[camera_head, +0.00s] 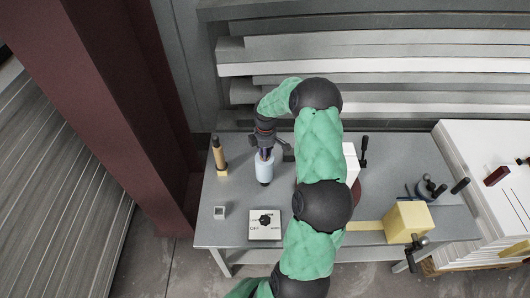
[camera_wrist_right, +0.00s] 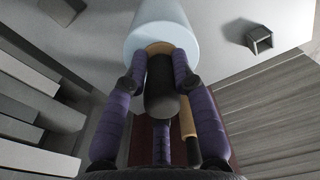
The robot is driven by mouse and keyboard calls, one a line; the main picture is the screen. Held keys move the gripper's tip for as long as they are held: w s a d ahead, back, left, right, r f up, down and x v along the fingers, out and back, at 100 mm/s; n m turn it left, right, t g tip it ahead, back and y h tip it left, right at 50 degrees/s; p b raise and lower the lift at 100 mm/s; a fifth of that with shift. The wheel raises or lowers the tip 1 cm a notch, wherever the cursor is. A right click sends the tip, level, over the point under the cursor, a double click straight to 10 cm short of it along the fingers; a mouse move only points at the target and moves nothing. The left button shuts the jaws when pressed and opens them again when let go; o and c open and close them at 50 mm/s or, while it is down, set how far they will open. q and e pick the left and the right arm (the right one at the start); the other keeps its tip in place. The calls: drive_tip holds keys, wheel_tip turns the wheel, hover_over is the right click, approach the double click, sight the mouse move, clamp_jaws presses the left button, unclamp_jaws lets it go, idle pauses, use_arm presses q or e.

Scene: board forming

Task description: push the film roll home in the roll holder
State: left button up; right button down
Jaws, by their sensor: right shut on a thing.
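The film roll, a pale blue cylinder (camera_head: 264,169), is over the left part of the grey table, below my right gripper. In the right wrist view the roll (camera_wrist_right: 160,28) shows a tan core ring and a dark grip coming out of its near end. My right gripper (camera_wrist_right: 160,80) has its purple fingers closed around that dark grip; it also shows in the head view (camera_head: 265,151). A small dark piece shows at the roll's far end in the head view. I cannot make out the roll holder for certain. My left gripper is not in view.
A tan and black cylinder (camera_head: 220,158) stands left of the roll. A dial plate (camera_head: 265,225) and small grey box (camera_head: 220,212) lie near the front. A yellow block (camera_head: 408,219) with a crank is at right. My arm hides the table (camera_head: 390,180) middle.

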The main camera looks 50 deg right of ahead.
drive_tip(key=shift+f, duration=0.1)
drive_tip(key=c, duration=0.9)
unclamp_jaws()
drive_tip(key=shift+c, duration=0.2)
wheel_tip(320, 180, up, 12)
drive_tip(key=shift+d, duration=0.1)
